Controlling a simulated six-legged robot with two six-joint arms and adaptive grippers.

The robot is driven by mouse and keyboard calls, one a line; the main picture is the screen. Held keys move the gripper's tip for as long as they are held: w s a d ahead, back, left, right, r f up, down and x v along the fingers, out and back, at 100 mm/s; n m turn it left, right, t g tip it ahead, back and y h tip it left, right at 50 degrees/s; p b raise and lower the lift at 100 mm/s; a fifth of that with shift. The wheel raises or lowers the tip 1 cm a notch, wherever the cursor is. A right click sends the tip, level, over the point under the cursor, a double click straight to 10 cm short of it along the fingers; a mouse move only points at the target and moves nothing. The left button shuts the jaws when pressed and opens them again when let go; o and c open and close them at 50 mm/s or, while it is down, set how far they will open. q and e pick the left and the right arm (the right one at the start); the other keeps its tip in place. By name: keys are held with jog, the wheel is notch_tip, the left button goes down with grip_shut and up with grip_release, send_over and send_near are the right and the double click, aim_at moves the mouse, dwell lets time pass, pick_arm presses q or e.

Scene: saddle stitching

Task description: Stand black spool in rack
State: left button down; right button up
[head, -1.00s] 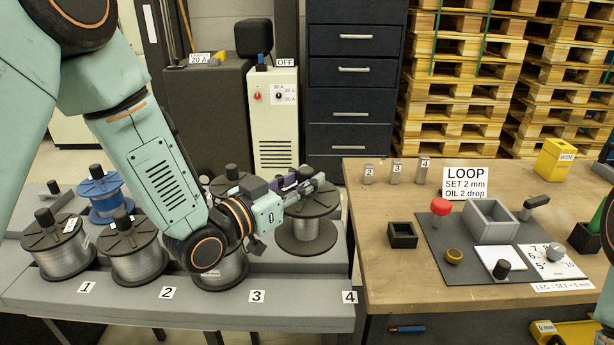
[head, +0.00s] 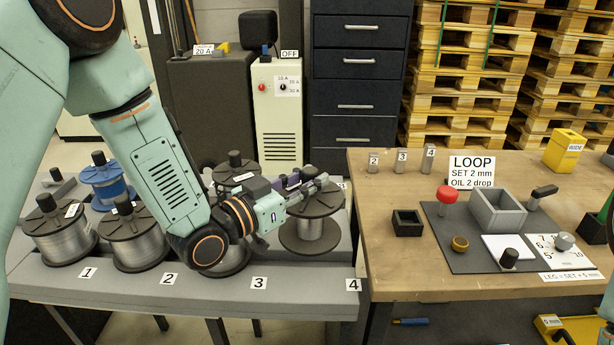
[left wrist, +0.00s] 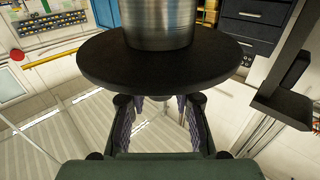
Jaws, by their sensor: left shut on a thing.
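A spool (head: 309,228) with black flanges and silver-grey wire is upright at the right end of the grey rack (head: 312,283), behind and between labels 3 and 4. My left gripper (head: 308,184) reaches across its top from the left and is shut on it. In the left wrist view, the spool's black flange (left wrist: 160,62) lies just beyond the fingers (left wrist: 160,110), with the wire-wound body past it. The gripped part is mostly hidden. I cannot tell whether the lower flange touches the rack. My right gripper is not in view.
Grey-wire spools stand at label 1 (head: 60,240) and label 2 (head: 138,248). Another near label 3 is mostly hidden by my left arm. A blue spool (head: 104,184) stands behind. The wooden bench (head: 400,265) to the right holds a dark mat, a red knob and small boxes.

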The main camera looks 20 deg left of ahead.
pick_arm(q)
jog(key=shift+w+f, duration=0.1)
jog(key=shift+f, duration=0.45)
jog(key=shift+a+f+b, duration=0.15)
jog(key=shift+f+b, duration=0.1)
jog(key=shift+b, duration=0.25)
jog(key=shift+s+f+b, duration=0.15)
jog(key=shift+s+b, duration=0.15)
jog(key=shift+s, duration=0.2)
jog(key=shift+w+f, duration=0.25)
jog(key=shift+w, duration=0.2)
jog(key=shift+s+r, duration=0.15)
jog(key=shift+s, duration=0.05)
dwell(0.4)
jog(key=shift+f, duration=0.25)
